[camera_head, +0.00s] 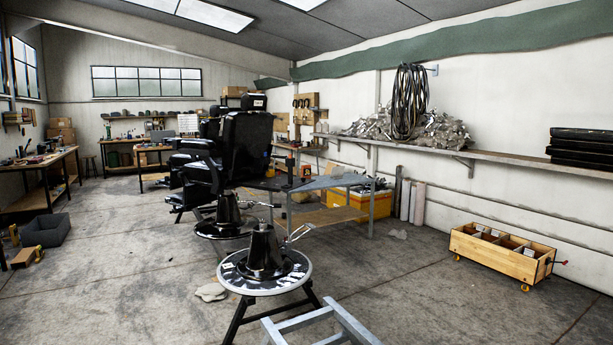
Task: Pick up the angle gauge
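I cannot make out the angle gauge for certain in the head view. Small dark and orange items (305,171) stand on the metal workbench (335,183) behind the barber chair, too small to tell apart. A round stand (240,282) in the foreground carries a black cone-shaped base (265,252) and several small pale and dark pieces around its rim. The black barber chair (246,145) stands behind it. Neither of my grippers is in view.
A wooden crate on castors (497,252) stands at the right by the wall. A pale metal frame (325,328) is at the bottom centre. Benches (45,165) line the left. A dark grey bin (46,231) sits on the floor.

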